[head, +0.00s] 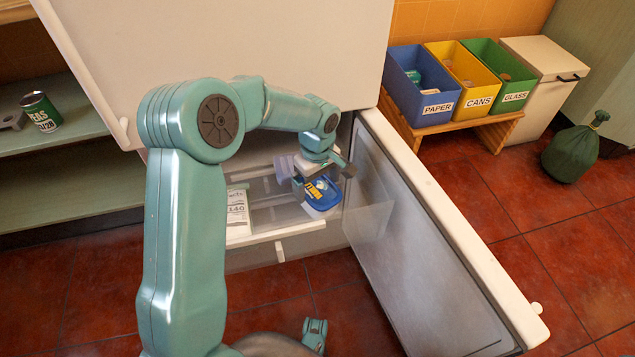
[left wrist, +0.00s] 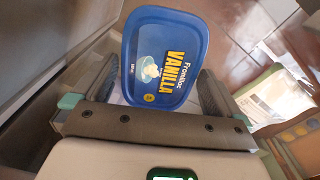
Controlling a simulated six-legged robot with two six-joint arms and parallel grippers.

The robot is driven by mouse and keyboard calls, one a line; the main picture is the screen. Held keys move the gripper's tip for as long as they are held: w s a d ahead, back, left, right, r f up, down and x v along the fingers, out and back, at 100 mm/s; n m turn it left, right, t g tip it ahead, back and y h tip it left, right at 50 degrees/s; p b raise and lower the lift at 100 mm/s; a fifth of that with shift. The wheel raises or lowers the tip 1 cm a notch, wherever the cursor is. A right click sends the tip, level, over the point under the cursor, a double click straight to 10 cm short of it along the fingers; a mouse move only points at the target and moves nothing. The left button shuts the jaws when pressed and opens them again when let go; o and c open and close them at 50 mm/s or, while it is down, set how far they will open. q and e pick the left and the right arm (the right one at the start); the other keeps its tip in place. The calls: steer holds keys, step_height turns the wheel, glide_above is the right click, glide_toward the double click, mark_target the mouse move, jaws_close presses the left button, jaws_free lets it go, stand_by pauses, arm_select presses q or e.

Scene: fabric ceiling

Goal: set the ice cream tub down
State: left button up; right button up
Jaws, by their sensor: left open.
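The ice cream tub (head: 321,196) has a blue lid with yellow lettering. It is at the right part of the open freezer's pulled-out drawer (head: 277,232). The left wrist view shows its lid reading "Vanilla" (left wrist: 163,57). My left gripper (head: 318,178) is over the tub and open. In the left wrist view its two fingers (left wrist: 156,80) stand on either side of the tub's near end, with the lid between them. The tub's underside is hidden, so I cannot tell fully what it rests on. My right gripper is not in view.
The open freezer door (head: 430,240) stands close to the right of the drawer. A white printed packet (head: 238,212) is at the drawer's left. Blue, yellow and green bins (head: 424,92) stand at the back right. A green can (head: 41,111) is on the left shelf.

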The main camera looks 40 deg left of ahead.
arm_select(q)
step_height(320, 180, up, 12)
steer(key=p, duration=0.3)
steer(key=shift+f+p, duration=0.2)
steer(key=shift+p, duration=0.2)
